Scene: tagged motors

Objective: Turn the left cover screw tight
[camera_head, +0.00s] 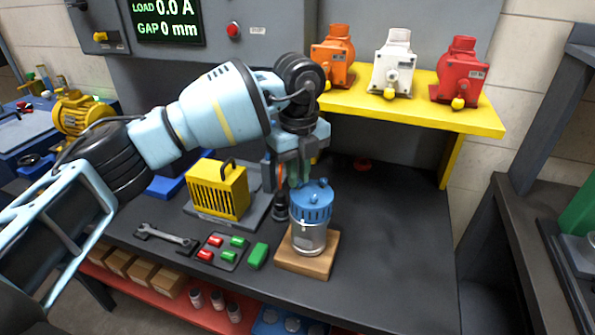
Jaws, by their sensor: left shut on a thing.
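A small motor with a blue slotted cover (311,208) and a silver body (308,238) stands upright on a wooden block (318,262) on the dark bench. A blue knob-like screw (323,183) shows at the right of the cover top. My left gripper (299,182) points down at the left side of the cover top. It is shut on the left cover screw, which its fingers mostly hide. My right gripper is not in view.
A black-based tool (281,207) stands close left of the motor. A yellow caged unit (218,190), a wrench (166,236) and red and green pieces lie farther left. A yellow shelf (420,98) holds orange, white and red motors. The bench right of the motor is clear. The panel reads load 0.0 A, gap 0 mm.

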